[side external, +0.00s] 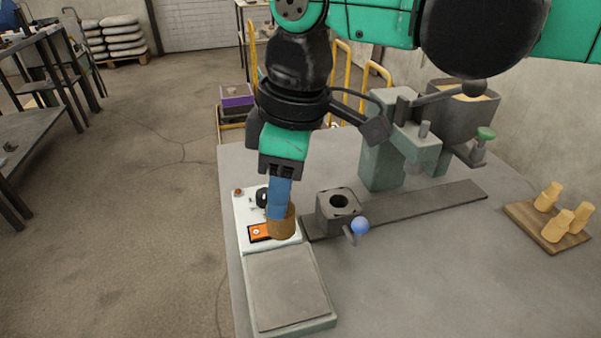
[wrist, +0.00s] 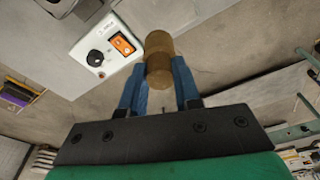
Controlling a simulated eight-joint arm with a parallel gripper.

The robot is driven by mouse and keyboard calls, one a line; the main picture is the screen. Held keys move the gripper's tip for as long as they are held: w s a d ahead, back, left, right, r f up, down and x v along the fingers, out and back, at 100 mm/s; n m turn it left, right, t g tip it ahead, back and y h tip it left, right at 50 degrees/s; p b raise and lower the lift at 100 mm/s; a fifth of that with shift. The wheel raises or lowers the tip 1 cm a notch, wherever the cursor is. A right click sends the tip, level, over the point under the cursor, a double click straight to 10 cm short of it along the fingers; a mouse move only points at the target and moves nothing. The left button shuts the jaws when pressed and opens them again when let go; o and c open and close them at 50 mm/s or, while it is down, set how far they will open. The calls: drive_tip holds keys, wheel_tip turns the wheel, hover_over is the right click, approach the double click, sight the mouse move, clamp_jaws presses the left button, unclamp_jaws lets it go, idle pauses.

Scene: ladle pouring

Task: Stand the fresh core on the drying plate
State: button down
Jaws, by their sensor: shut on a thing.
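My gripper (side external: 279,203) has blue fingers and points down, shut on a brown cylindrical core (side external: 283,224). In the side view the core hangs in front of the white control box (side external: 240,212), near its orange switch; its height above the surface is hard to tell. The wrist view shows the core (wrist: 158,58) between the two fingers of my gripper (wrist: 160,84). A flat grey plate (side external: 288,288), likely the drying plate, lies bare in front of the control box. The core is not over its middle.
A grey block with a round hole (side external: 338,208) and a blue-knobbed handle (side external: 360,226) stands close right of the core. A wooden board (side external: 520,222) with several tan cores is far right. A machine with a pot (side external: 462,112) stands behind. The front table is clear.

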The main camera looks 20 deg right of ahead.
wheel_tip(320, 180, down, 11)
drive_tip(key=shift+f, duration=0.1)
idle(0.3)
drive_tip(key=c, duration=0.6)
unclamp_jaws()
wheel_tip(320, 180, up, 12)
drive_tip(key=d, duration=0.2)
drive_tip(key=s+d+f+m+t, duration=0.1)
drive_tip(key=d+m, duration=0.3)
drive_tip(key=d, duration=0.4)
drive_tip(key=s+d+f+m+t+h, duration=0.1)
drive_tip(key=d+f+m+t, duration=0.1)
drive_tip(key=d+m, duration=0.3)
drive_tip(key=s+d+f+m+t, duration=0.1)
drive_tip(key=d+f+m+t, duration=0.1)
drive_tip(key=d, duration=1.1)
drive_tip(key=shift+s+f+m+t+h, duration=0.1)
drive_tip(key=shift+f+m+t+h, duration=0.1)
drive_tip(key=shift+m+t, duration=0.35)
drive_tip(key=shift+f+m+t+h, duration=0.15)
drive_tip(key=shift+m+t, duration=0.1)
drive_tip(key=shift+m, duration=0.5)
